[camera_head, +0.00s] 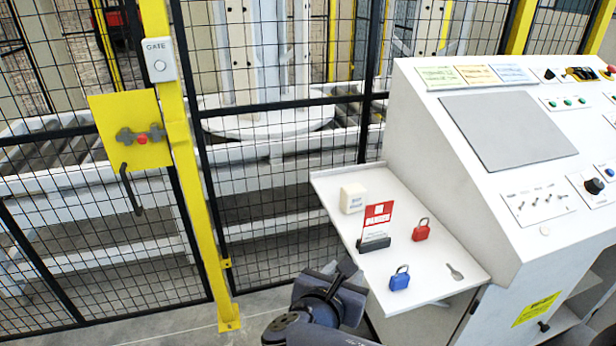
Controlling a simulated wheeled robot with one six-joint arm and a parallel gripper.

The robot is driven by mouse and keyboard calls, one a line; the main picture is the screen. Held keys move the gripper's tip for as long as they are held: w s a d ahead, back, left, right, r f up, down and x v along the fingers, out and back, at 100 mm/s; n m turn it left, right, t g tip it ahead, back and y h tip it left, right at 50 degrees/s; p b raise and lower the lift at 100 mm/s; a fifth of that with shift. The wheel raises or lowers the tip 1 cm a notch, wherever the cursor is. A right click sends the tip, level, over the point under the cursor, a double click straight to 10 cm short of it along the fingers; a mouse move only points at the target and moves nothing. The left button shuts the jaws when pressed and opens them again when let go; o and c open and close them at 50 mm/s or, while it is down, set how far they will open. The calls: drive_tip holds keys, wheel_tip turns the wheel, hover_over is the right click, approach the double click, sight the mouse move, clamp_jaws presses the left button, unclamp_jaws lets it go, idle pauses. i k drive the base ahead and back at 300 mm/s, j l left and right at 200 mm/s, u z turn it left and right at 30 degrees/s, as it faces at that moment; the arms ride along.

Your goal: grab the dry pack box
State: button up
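The dry pack box (353,198) is a small cream-white box with blue lettering. It sits near the back left of the white side shelf (432,289) on the console. My gripper (338,272) is dark and shows at the bottom centre, in front of the shelf's left edge and apart from the box. Its fingers are small and partly hidden by my own arm, so I cannot tell whether they are open or shut.
On the shelf stand a red-and-white card in a dark holder (375,243), a red padlock (421,230) and a blue padlock (399,279). The sloped console (505,130) rises on the right. A black mesh fence with a yellow post (187,180) stands behind and left.

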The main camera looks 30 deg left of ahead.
sight(353, 198)
drive_tip(key=j+z, duration=0.45)
drive_tip(key=j, duration=1.95)
drive_tip(key=z, duration=1)
drive_tip(key=i+j, duration=0.05)
drive_tip(key=j, duration=0.05)
